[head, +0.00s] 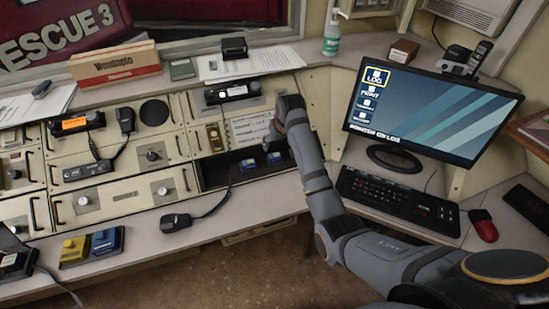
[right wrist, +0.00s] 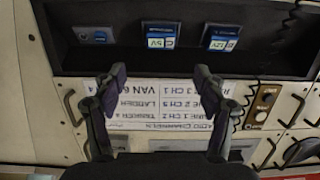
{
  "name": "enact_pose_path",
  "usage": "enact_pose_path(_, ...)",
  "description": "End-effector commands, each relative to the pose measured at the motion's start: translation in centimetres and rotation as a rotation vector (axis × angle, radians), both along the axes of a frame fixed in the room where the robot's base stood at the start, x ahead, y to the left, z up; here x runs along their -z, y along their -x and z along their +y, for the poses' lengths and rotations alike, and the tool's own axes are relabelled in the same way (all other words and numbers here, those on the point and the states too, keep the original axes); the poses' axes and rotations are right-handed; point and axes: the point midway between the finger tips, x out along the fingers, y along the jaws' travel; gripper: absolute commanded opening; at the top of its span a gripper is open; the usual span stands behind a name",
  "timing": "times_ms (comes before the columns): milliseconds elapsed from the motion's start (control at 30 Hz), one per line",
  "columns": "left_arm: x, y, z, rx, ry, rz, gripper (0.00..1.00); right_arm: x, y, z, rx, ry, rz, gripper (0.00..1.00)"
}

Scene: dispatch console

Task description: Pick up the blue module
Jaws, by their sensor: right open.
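A blue module (head: 104,242) sits on the desk at the lower left of the head view, beside a yellow one (head: 73,249). Two more small blue-topped pieces, one labelled 5V (right wrist: 158,36) and one labelled 12V (right wrist: 221,37), are in the dark open bay (head: 215,172); I cannot tell which blue piece the task means. My right gripper (right wrist: 164,76) is open and empty, in front of the white channel card (right wrist: 140,103) in the right wrist view. In that view the bay pieces lie beyond its fingertips, apart from them. My left gripper is out of view.
Radio panels with handles, knobs and a corded handset (head: 177,222) line the console. A monitor (head: 425,110), keyboard (head: 395,200) and red mouse (head: 483,226) are at the right. The shelf above holds a box (head: 113,65) and bottle (head: 332,38). The desk between handset and keyboard is mostly clear.

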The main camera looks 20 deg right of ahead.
Motion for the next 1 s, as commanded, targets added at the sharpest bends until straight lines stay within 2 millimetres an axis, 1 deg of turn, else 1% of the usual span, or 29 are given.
enact_pose_path(33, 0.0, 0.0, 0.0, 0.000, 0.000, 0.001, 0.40, 1.0, -0.3, 0.0, 0.000, 0.000, 0.004, 0.72)
enact_pose_path(100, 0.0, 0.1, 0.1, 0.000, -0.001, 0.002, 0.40, 2.2, -0.7, 0.0, 0.000, 0.000, 0.004, 0.72)
enact_pose_path(200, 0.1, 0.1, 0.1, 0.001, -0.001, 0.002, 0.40, 3.5, -1.3, 0.0, 0.000, 0.000, 0.002, 0.72)
enact_pose_path(267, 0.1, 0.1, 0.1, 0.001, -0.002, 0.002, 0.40, 3.9, -1.5, 0.0, 0.000, 0.000, 0.002, 0.72)
enact_pose_path(433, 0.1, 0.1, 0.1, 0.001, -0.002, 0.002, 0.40, 4.4, -1.7, 0.0, 0.000, 0.000, 0.001, 0.72)
enact_pose_path(600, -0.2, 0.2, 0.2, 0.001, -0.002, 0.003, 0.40, 7.1, -2.3, 0.2, 0.000, 0.000, 0.004, 0.72)
enact_pose_path(700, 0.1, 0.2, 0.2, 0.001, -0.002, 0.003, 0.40, 8.5, -2.9, 0.2, 0.000, 0.001, 0.002, 0.72)
enact_pose_path(800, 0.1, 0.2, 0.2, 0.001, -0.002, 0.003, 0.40, 9.0, -3.2, 0.2, 0.000, 0.000, 0.001, 0.72)
enact_pose_path(1000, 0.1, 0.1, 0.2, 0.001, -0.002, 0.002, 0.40, 9.0, -3.2, 0.2, 0.000, 0.000, -0.001, 0.72)
